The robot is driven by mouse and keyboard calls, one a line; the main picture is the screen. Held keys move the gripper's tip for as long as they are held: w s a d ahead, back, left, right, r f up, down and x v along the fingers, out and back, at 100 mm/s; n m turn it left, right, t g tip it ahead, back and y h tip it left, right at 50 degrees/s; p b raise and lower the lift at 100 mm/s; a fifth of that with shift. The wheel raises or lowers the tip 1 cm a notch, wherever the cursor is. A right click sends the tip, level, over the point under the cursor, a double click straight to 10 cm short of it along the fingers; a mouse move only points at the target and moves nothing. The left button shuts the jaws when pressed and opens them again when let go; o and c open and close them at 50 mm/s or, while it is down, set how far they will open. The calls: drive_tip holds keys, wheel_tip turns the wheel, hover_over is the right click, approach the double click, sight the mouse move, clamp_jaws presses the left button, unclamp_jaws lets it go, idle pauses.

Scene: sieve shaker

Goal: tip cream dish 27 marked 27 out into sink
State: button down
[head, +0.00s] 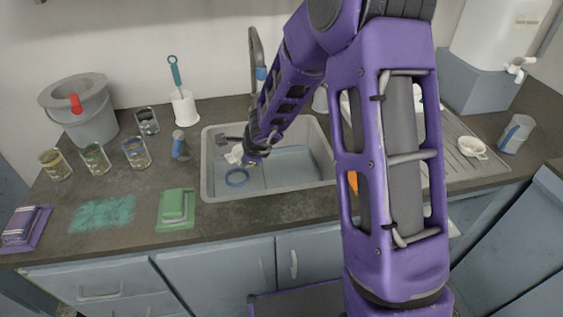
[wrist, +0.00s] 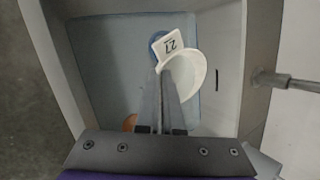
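My gripper (wrist: 160,72) is shut on cream dish 27 (wrist: 190,75) at its edge, by the square tab (wrist: 168,46) marked 27. In the wrist view the dish is over the sink basin and looks tilted, though its exact angle is hard to judge. Its visible surface looks empty. In the head view the dish (head: 235,155) is a small white shape by the gripper, inside the outline of the sink (head: 208,178). My arm hides the right part of the sink in the head view.
Jars (head: 135,153), a grey bucket (head: 85,118) and a green sponge (head: 174,205) are at left. Another small cream dish (head: 472,147) and a grey cup (head: 515,134) stand at right.

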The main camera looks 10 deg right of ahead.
drive_tip(key=shift+s+d+r+m+y+b, duration=0.15)
drive_tip(key=shift+d+r+y+b, duration=0.1)
drive_tip(key=shift+d+y, duration=0.35)
drive_tip(key=shift+w+d+r+m+y+b, duration=0.15)
drive_tip(key=shift+d+r+y, duration=0.2)
drive_tip(key=shift+d, duration=0.3)
idle(0.5)
drive_tip(key=shift+s+d+r+y+p, duration=0.1)
drive_tip(key=shift+d+y+p, duration=0.05)
drive_tip(key=shift+d+y, duration=0.35)
drive_tip(key=shift+s+d+r+y+p, duration=0.15)
drive_tip(key=shift+d+y, duration=0.2)
drive_tip(key=shift+d, duration=0.2)
idle(0.4)
drive_tip(key=shift+d+r+m+t+y+p, duration=0.15)
drive_tip(key=shift+d+m+t+y+p, duration=0.15)
drive_tip(key=shift+d+m+t+y, duration=0.45)
idle(0.9)
drive_tip(key=shift+d+r+m+y, duration=0.15)
drive_tip(key=shift+d+y, duration=0.1)
drive_tip(key=shift+y, duration=0.55)
drive_tip(key=shift+d+r+m+y, duration=0.15)
drive_tip(key=shift+d+y, duration=0.1)
drive_tip(key=shift+y, duration=0.5)
idle(1.1)
